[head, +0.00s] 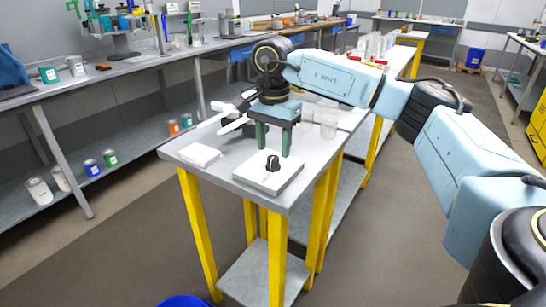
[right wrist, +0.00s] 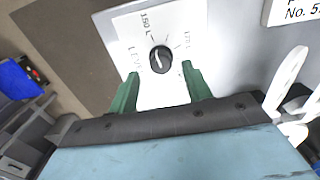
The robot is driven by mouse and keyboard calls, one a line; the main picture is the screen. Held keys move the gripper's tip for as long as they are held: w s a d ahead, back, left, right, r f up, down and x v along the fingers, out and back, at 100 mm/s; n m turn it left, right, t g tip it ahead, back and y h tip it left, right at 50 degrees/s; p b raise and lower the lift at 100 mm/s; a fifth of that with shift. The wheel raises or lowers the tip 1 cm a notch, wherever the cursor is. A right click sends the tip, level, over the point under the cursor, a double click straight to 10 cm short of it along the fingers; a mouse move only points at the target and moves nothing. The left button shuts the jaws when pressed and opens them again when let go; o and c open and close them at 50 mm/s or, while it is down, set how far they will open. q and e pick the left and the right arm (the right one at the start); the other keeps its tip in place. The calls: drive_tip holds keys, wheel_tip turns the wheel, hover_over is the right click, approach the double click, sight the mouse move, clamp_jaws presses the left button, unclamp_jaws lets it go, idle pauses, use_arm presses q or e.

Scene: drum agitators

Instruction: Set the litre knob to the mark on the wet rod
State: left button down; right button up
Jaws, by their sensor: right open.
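The litre knob (head: 272,163) is a small black knob on a white plate (head: 262,180) near the front corner of the table. In the right wrist view the knob (right wrist: 160,58) carries a white pointer line and sits among printed marks; one reads 1.50 L, and others are partly hidden. My right gripper (head: 274,152) points down above the plate, its green fingers open and apart from the knob. In the right wrist view the fingers (right wrist: 161,92) stand on either side, just short of the knob. I cannot make out a wet rod for certain. My left gripper is not in view.
The grey table (head: 225,178) has yellow legs. A white card (head: 200,156) lies left of the plate. White pronged parts (head: 232,120) lie behind it, close to my gripper. A clear beaker (head: 329,125) stands to the right. A long bench with tins runs along the left.

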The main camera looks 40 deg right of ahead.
sight(273, 163)
drive_tip(key=shift+f, duration=1.45)
drive_tip(key=shift+c, duration=0.2)
drive_tip(key=c, duration=0.9)
